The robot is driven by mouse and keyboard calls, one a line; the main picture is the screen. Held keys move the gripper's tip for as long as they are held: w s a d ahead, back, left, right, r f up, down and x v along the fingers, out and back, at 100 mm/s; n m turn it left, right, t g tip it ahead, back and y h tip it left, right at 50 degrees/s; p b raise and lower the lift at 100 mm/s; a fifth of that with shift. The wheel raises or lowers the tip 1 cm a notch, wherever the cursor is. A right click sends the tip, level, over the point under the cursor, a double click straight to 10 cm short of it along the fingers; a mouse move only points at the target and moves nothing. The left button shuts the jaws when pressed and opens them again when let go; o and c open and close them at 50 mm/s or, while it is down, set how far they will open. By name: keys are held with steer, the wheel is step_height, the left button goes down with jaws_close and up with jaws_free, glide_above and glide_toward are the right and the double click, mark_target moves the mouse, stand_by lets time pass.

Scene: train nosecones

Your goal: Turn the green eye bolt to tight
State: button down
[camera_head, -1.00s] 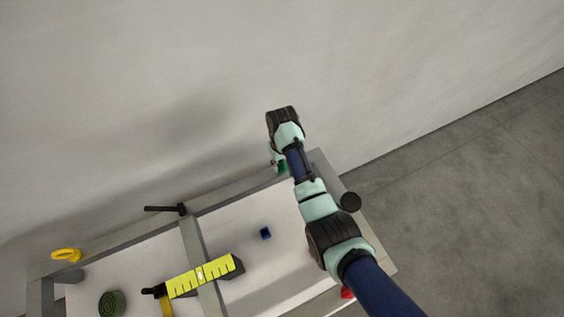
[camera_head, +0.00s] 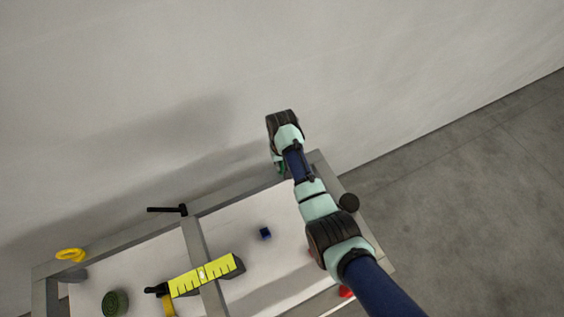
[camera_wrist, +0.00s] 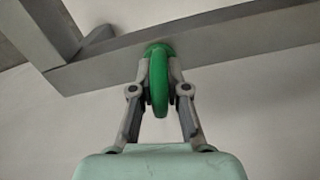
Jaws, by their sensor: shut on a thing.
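The green eye bolt (camera_wrist: 158,82) sits at a grey frame beam in the wrist view, its ring pointing toward my gripper. My gripper (camera_wrist: 160,70) is shut on the ring, with one finger on each side of it. The ring looks edge-on in this view, and its threaded shank is hidden. In the head view only a small bit of green (camera_head: 281,168) shows beside my arm at the frame's far right corner.
The grey frame (camera_head: 197,242) surrounds white panels. A yellow ruler-like piece (camera_head: 202,274), a blue piece (camera_head: 265,233), a black handle (camera_head: 166,210), a yellow ring (camera_head: 71,255) and a dark green round piece (camera_head: 115,302) are to the left. A red piece (camera_head: 346,291) is near my arm.

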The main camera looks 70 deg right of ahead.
steer(key=m+p, duration=0.2)
steer(key=m, duration=0.2)
steer(key=shift+r, duration=0.1)
steer(key=m+p, duration=0.1)
steer(key=m, duration=0.3)
steer(key=m+p, duration=0.1)
steer(key=m, duration=0.2)
steer(key=shift+m, duration=0.3)
steer(key=shift+m+p, duration=0.35)
steer(key=shift+m, duration=1.45)
steer(key=c, duration=1.2)
jaws_free()
steer(key=shift+o, duration=0.2)
